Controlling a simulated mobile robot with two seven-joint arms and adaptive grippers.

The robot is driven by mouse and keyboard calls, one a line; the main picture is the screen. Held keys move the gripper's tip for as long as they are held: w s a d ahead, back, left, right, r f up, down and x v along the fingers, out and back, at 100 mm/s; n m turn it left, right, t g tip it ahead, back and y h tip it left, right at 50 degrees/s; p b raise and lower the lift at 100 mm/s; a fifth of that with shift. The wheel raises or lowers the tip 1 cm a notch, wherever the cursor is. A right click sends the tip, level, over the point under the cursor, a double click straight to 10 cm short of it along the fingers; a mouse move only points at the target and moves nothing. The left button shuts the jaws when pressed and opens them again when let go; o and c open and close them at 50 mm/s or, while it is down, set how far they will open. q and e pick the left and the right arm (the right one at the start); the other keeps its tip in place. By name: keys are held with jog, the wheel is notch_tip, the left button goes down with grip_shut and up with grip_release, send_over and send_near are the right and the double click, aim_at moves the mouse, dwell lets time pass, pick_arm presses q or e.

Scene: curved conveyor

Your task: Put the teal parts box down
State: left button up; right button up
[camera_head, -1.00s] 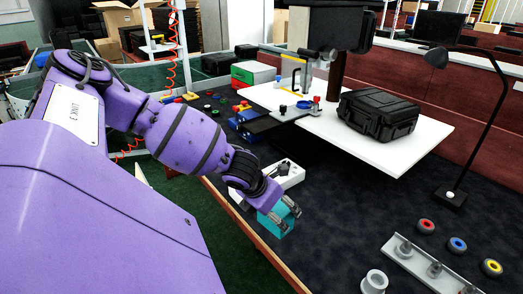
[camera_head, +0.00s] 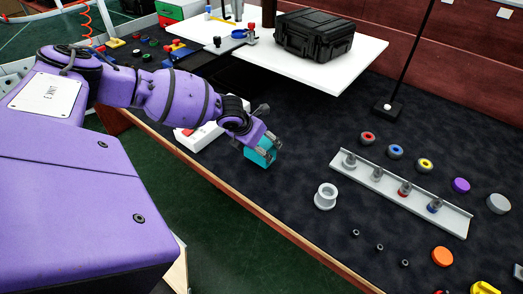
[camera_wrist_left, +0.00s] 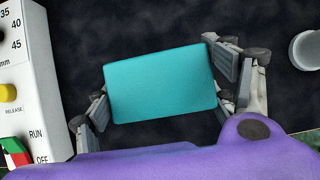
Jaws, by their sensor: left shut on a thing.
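The teal parts box (camera_head: 259,154) is between the fingers of my left gripper (camera_head: 262,147), which is shut on it over the dark bench mat (camera_head: 300,232), near the bench's front edge. In the left wrist view the box (camera_wrist_left: 160,83) fills the middle, with fingers of the gripper (camera_wrist_left: 165,90) at its left and right sides. I cannot tell whether the box touches the mat. My right gripper is not in view.
A white control box (camera_head: 200,134) with switches stands just left of the gripper. A white flanged spool (camera_head: 326,196) and a grey rail with pegs (camera_head: 400,192) are to the right. A black case (camera_head: 314,35) sits on a white board (camera_head: 345,70) behind. Bare mat lies between box and spool.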

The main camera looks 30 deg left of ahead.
pick_arm(q)
jog(key=f, duration=0.3)
jog(key=shift+w+d+f, duration=0.15)
jog(key=shift+w+f, duration=0.05)
jog(key=shift+w, duration=0.15)
jog(key=shift+f, duration=0.25)
jog(key=o, duration=1.4)
jog(key=shift+s, duration=0.1)
jog(key=shift+o, duration=0.2)
jog(key=shift+r, duration=0.1)
jog(key=p+v, duration=0.1)
jog(key=v, duration=1.1)
